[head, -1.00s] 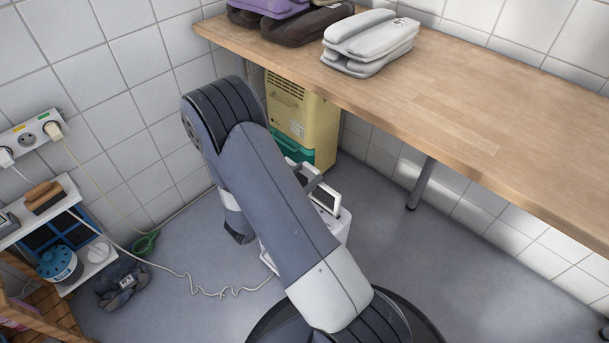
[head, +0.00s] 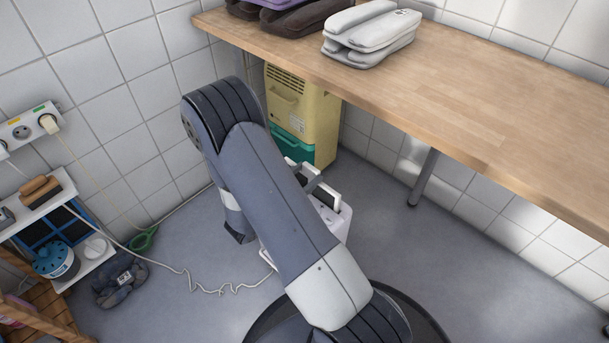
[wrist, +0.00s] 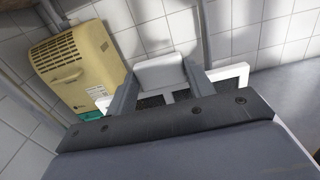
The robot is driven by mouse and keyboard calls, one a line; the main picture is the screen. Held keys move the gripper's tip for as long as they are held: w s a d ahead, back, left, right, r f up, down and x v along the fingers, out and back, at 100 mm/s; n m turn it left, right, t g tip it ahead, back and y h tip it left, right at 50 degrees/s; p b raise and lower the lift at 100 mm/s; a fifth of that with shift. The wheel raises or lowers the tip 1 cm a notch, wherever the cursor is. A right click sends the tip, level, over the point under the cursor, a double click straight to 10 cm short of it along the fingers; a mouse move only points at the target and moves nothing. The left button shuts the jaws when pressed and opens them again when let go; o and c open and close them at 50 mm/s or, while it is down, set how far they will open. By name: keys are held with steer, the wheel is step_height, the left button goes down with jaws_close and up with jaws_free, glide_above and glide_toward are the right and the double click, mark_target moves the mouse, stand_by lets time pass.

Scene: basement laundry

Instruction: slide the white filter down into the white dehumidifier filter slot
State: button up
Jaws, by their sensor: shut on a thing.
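The white dehumidifier (head: 341,229) stands on the floor, partly hidden behind my arm in the head view. A dark opening shows at its top. My gripper (wrist: 160,88) is shut on the white filter (wrist: 240,72), whose white frame and dark mesh show beyond the fingers in the wrist view. A pale block (wrist: 160,70) shows between the fingers. In the head view, my gripper is mostly hidden, just above the dehumidifier. I cannot tell whether the filter's lower edge is inside the slot.
A yellow appliance (head: 318,115) with a teal lower part stands behind, under the wooden worktop (head: 470,95). A cable (head: 195,282) lies on the floor at left, near a white shelf unit (head: 92,262) and a dark bundle (head: 120,280). Open floor lies right.

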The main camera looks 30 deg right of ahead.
mark_target(309, 180)
steer(key=shift+f+b, duration=1.6)
steer(key=shift+f, duration=0.45)
steer(key=o, duration=1.3)
steer(key=shift+c, duration=0.2)
steer(key=shift+a, duration=0.1)
steer(key=p+v, duration=0.3)
steer(key=v, duration=0.7)
steer(key=shift+s+a, duration=0.15)
steer(key=shift+a, duration=0.15)
steer(key=b+x, duration=0.3)
steer(key=x, duration=0.7)
steer(key=shift+d, duration=0.5)
steer(key=shift+a+r+p, duration=0.1)
steer(key=shift+r+p, duration=0.2)
steer(key=shift+r, duration=0.05)
